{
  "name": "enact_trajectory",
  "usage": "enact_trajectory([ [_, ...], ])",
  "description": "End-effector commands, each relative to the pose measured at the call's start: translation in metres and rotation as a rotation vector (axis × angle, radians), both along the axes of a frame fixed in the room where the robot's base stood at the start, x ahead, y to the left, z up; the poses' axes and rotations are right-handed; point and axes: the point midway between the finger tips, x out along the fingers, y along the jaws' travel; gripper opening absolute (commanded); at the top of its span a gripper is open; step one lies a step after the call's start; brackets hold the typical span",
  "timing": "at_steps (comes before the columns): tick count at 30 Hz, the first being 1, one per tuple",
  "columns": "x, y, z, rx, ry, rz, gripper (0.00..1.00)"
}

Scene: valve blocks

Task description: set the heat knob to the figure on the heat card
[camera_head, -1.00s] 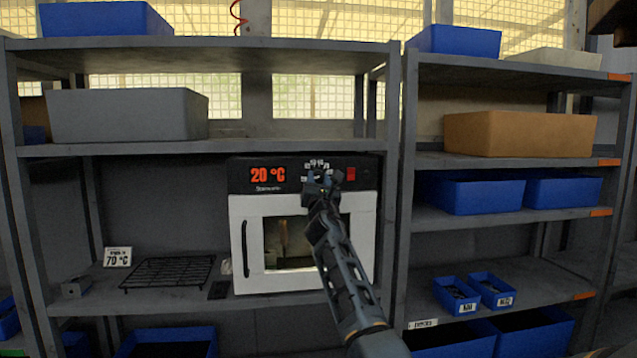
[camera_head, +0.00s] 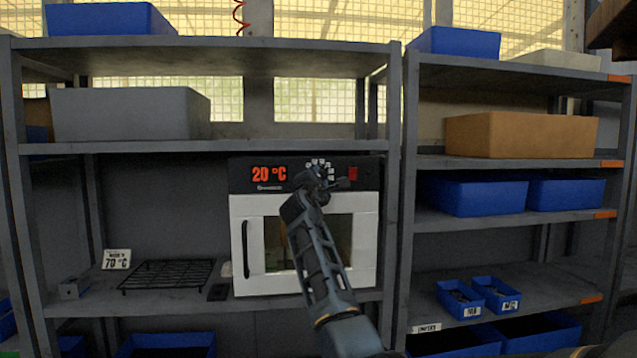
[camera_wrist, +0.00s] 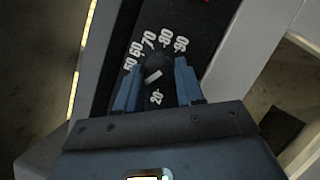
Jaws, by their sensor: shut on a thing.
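The white oven (camera_head: 365,243) stands on the shelf with a black control panel, and its red display (camera_head: 269,174) reads 20 °C. The heat card (camera_head: 116,259) reads 70 °C, on the shelf left of the oven. My gripper (camera_head: 318,180) is at the panel and covers the knob in the head view. In the wrist view the round dark heat knob (camera_wrist: 158,66) sits between the blue fingers of my gripper (camera_wrist: 157,84), which are shut on it. Figures 50 to 90 arc past its far side and 20 shows nearer. A white mark shows on the knob; its exact reading is unclear.
A black wire rack (camera_head: 166,275) lies on the shelf left of the oven. A red switch (camera_head: 352,173) is right of the knob. The shelf upright (camera_head: 398,200) stands just right of the oven. Blue bins (camera_head: 478,196) fill shelves further right.

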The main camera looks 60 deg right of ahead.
Motion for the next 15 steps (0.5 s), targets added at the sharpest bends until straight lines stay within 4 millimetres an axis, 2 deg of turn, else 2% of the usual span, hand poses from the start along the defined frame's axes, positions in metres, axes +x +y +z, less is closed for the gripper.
enact_trajectory([
  [15,0.0008,0.0006,0.0055,0.322,-0.373,-0.001,0.07],
])
